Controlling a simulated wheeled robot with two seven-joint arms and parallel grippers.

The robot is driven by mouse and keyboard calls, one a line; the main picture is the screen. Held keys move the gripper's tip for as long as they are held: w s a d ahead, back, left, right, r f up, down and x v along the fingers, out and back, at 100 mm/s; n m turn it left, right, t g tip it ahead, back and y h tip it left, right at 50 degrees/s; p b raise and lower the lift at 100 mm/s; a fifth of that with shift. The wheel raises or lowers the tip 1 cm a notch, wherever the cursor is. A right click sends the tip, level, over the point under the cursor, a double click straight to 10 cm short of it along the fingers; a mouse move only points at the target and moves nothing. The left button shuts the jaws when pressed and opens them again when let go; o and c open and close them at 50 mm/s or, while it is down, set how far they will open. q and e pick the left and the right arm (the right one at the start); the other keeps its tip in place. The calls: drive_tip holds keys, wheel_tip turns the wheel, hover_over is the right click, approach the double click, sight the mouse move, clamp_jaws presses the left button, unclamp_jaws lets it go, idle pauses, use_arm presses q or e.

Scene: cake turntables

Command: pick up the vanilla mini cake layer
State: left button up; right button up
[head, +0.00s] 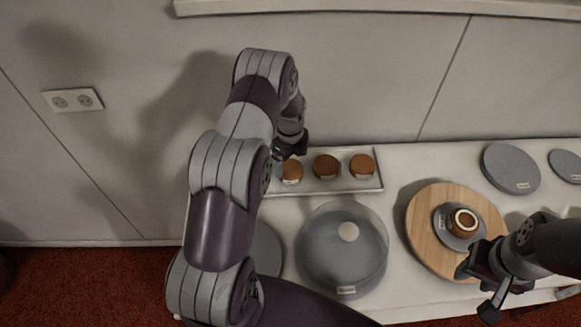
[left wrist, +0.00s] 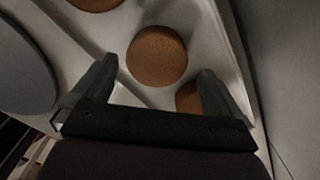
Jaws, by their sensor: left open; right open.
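Three round brown mini cake layers sit in a row on a pale tray (head: 340,186): a left one (head: 291,172), a middle one (head: 326,167) and a right one (head: 361,165). Their small labels are too small to read, so I cannot tell which is vanilla. My left gripper (head: 284,160) is open over the tray's left end, partly hiding the left layer. In the left wrist view, one layer (left wrist: 157,54) shows between and beyond the open fingers (left wrist: 157,72), another (left wrist: 188,98) is partly behind the right finger. My right gripper (head: 474,288) is open beside the wooden turntable.
A clear dome (head: 341,262) stands in front of the tray. The wooden turntable (head: 425,225) bears a grey disc with a small ring-topped cake (head: 463,222). Grey discs (head: 510,167) lie at the back right. The wall (head: 370,80) stands close behind the tray.

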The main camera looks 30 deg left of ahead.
sight(290, 168)
use_arm(q)
wheel_tip(290, 168, down, 3)
drive_tip(key=shift+s+p, duration=0.1)
drive_tip(key=shift+p, duration=0.35)
drive_tip(key=shift+s+f, duration=0.2)
drive_tip(key=shift+f, duration=0.2)
drive_tip(key=shift+w+f, duration=0.1)
drive_tip(key=shift+w, duration=0.05)
drive_tip(key=c, duration=0.9)
use_arm(e)
drive_tip(key=shift+d+r, duration=0.15)
drive_tip(key=shift+r, duration=0.65)
drive_tip(key=shift+s, duration=0.1)
